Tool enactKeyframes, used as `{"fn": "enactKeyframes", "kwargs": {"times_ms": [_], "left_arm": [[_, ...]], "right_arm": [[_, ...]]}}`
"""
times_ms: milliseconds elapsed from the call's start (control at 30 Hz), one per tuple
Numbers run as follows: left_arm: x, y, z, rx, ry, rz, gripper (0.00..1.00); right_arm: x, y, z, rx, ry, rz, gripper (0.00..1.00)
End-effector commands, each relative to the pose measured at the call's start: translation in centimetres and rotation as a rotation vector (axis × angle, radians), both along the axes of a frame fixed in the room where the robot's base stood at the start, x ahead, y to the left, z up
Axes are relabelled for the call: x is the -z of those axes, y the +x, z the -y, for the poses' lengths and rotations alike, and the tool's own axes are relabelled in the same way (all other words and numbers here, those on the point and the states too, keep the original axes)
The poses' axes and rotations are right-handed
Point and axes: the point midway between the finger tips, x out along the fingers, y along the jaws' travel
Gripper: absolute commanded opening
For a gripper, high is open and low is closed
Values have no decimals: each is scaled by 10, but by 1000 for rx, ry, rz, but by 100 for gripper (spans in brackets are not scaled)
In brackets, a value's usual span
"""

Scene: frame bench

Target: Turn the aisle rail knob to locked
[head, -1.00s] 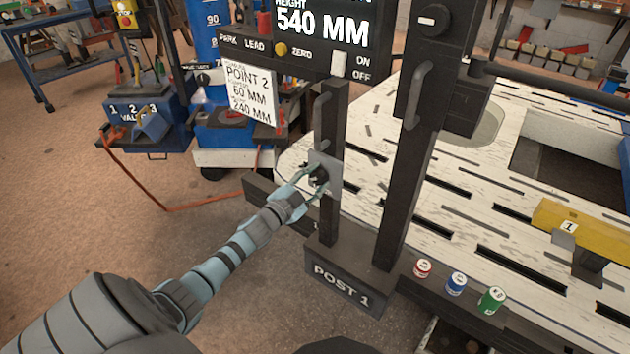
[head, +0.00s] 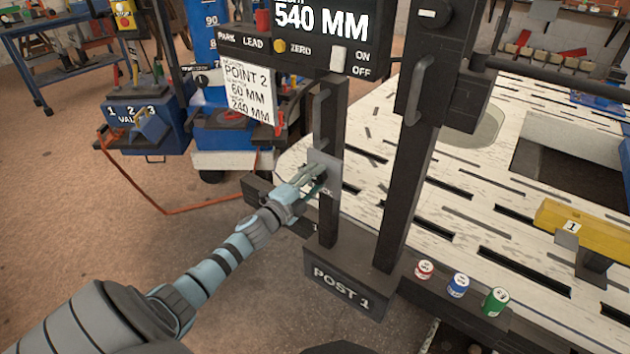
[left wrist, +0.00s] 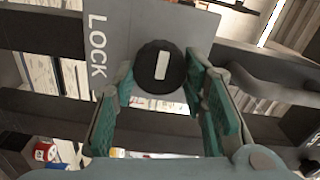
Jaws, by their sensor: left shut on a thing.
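The knob (left wrist: 161,67) is round and black with a white bar on its face. In the left wrist view the bar stands nearly upright, tilted slightly. It sits on a grey plate (left wrist: 118,40) lettered LOCK on its left side. The plate also shows in the head view (head: 328,168), on a short dark upright by the post marked POST 1 (head: 340,284). My left gripper (head: 314,179) is at the plate, its teal-padded fingers (left wrist: 160,72) on both sides of the knob and shut on it. In the head view the fingers mostly hide the knob. My right gripper is out of view.
A tall dark post (head: 405,190) with a handle stands just right of the plate. The slotted white bench (head: 470,215) lies behind. Three small cans, red (head: 424,270), blue (head: 458,285) and green (head: 495,301), stand on its front edge. A hanging card (head: 248,93) is close behind.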

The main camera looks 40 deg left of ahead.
Motion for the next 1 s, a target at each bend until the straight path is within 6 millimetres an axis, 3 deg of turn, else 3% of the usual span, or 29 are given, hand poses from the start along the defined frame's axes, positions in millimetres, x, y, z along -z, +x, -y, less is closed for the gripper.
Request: {"fn": "enactKeyframes", "kwargs": {"times_ms": [400,433,533,1000], "left_arm": [[1,0,0,-1,8,-2,11],[1,0,0,-1,8,-2,44],[1,0,0,-1,7,-2,59],[-1,0,0,0,-34,0,59]], "right_arm": [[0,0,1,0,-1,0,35],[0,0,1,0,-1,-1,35],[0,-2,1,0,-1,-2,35],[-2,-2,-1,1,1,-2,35]]}}
